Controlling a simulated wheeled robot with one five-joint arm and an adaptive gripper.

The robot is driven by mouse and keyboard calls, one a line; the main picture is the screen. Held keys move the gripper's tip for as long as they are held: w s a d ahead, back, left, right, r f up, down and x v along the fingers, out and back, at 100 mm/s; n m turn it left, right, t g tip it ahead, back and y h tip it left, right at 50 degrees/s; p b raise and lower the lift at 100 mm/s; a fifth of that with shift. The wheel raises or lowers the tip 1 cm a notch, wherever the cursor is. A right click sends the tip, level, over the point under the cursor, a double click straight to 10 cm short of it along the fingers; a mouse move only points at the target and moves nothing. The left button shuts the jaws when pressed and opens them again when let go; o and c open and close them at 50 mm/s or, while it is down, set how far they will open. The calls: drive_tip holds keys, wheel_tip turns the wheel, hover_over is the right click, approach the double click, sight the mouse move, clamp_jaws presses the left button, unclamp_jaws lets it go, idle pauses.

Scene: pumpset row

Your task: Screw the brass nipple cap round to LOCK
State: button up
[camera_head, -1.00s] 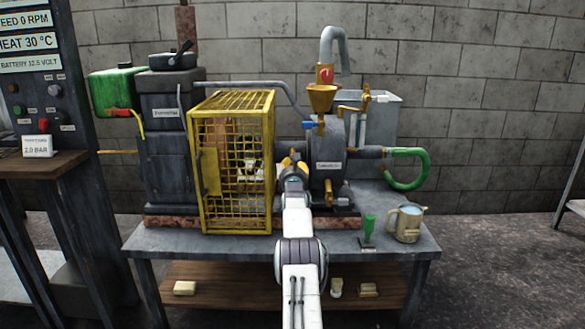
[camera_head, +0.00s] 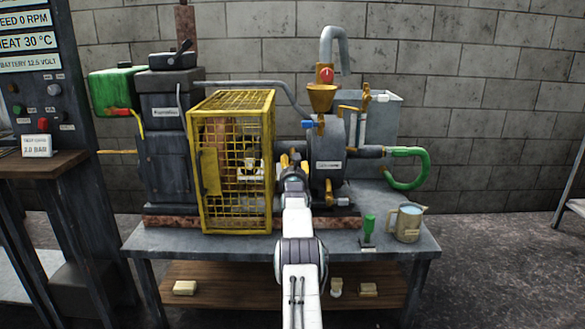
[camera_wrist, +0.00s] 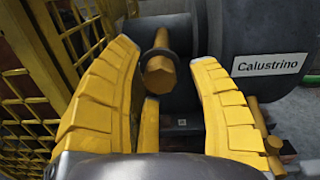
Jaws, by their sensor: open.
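The brass nipple cap (camera_wrist: 160,74) shows in the wrist view as a hexagonal brass end on a short brass stem with a dark ring behind it. It sits by the dark round pump body (camera_wrist: 233,40) labelled Calustrino. My gripper (camera_wrist: 166,54) is open, with one yellow finger on each side of the cap. A gap shows on both sides, so the fingers look apart from it. In the head view my gripper (camera_head: 290,160) is between the yellow cage and the pump (camera_head: 328,150), and hides the cap there. No LOCK mark is legible.
The yellow mesh cage (camera_head: 235,97) stands close left of my gripper. A brass fitting (camera_wrist: 272,146) sticks out at lower right in the wrist view. A green-handled item (camera_head: 369,227) and a jug of water (camera_head: 409,222) stand on the bench's right side.

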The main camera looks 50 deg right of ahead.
idle(0.3)
drive_tip(key=shift+n, duration=0.9)
drive_tip(key=shift+n, duration=0.9)
drive_tip(key=shift+n, duration=0.9)
drive_tip(key=shift+c, duration=0.2)
clamp_jaws()
